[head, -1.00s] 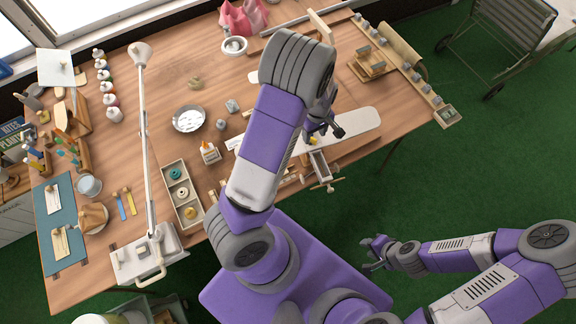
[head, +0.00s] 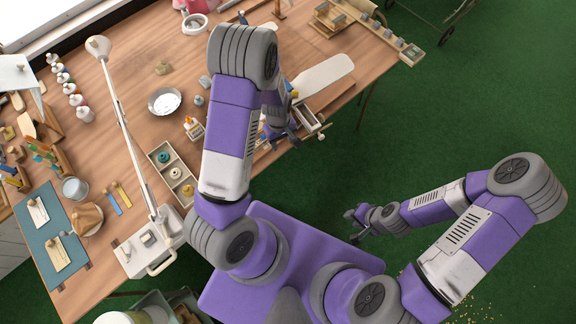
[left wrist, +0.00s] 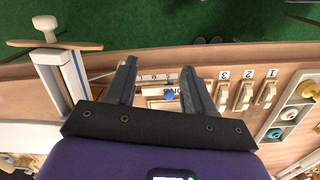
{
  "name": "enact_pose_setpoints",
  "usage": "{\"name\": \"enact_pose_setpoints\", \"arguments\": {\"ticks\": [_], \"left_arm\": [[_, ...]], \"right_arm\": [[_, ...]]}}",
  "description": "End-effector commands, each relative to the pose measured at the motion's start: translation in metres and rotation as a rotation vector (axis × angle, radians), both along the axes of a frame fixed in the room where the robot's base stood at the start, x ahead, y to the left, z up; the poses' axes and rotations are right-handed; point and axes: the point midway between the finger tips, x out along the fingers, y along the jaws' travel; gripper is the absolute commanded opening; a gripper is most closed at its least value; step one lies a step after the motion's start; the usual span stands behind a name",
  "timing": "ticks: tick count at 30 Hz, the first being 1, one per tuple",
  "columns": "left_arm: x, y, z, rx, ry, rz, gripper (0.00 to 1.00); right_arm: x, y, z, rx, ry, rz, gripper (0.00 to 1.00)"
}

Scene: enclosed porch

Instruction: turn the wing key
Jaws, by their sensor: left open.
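In the left wrist view a small blue piece (left wrist: 169,95), apparently the wing key, sits on a pale labelled plate (left wrist: 154,90) at the workbench edge. My left gripper (left wrist: 157,78) is open, its two dark fingers to either side of the plate, with the blue piece between them and nearer the palm in the picture. I cannot tell whether the fingers touch anything. In the head view my left gripper (head: 283,130) is over the bench's front edge, and my arm hides the key. My right gripper (head: 354,226) hangs empty over the green floor, its fingers apart.
A vise (left wrist: 62,75) with a wooden handle stands left of the plate in the wrist view. Numbered switches (left wrist: 243,95) and a tray with round knobs (left wrist: 290,112) are to its right. A lamp (head: 122,120) rises from the bench (head: 140,135).

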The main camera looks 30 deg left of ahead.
Motion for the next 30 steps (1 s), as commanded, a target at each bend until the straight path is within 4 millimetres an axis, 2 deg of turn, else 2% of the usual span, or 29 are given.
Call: {"name": "enact_pose_setpoints", "arguments": {"ticks": [3,18,24,30], "left_arm": [[-0.011,-0.008,-0.023,-0.019,0.001,-0.057,0.53],[-0.057,-0.052,-0.095,-0.114,-0.037,-0.318,0.53],[-0.068,-0.064,-0.108,-0.14,-0.056,-0.382,0.53],[-0.071,-0.068,-0.111,-0.148,-0.063,-0.404,0.53]], "right_arm": [[0.0,0.0,-0.011,0.0,0.0,0.0,0.34],[0.0,0.0,-0.046,0.0,0.0,0.0,0.34],[0.0,0.0,-0.054,0.0,0.0,0.0,0.34],[0.0,0.0,-0.055,0.0,0.0,0.0,0.34]]}}
